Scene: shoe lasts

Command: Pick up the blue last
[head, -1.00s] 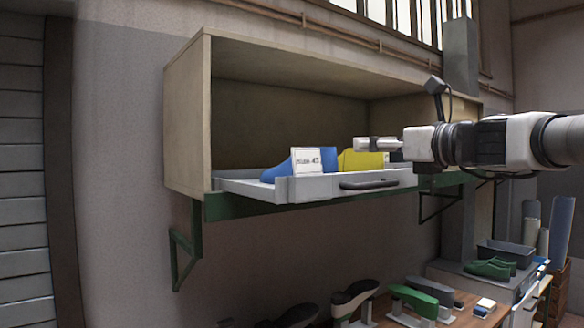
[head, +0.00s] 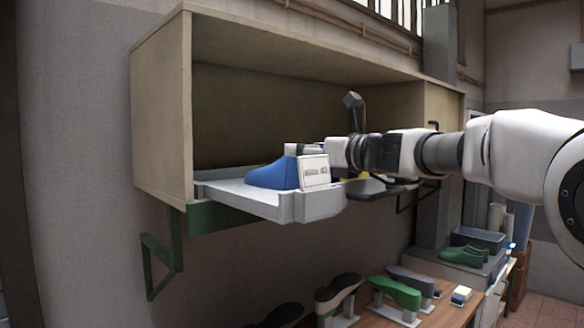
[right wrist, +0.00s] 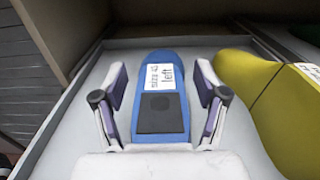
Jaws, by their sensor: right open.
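The blue last (head: 270,175) lies in the pulled-out light grey drawer tray (head: 240,198) of the wall cabinet. In the right wrist view the blue last (right wrist: 160,138) has a dark square patch and a white label reading "size 42 left". My left gripper is out of view.
A yellow last (right wrist: 265,100) lies right of the blue one in the tray, close to my right finger; my arm mostly hides it in the head view. The cabinet (head: 160,120) encloses the tray's back. Below, a bench holds a green last (head: 397,292) and others.

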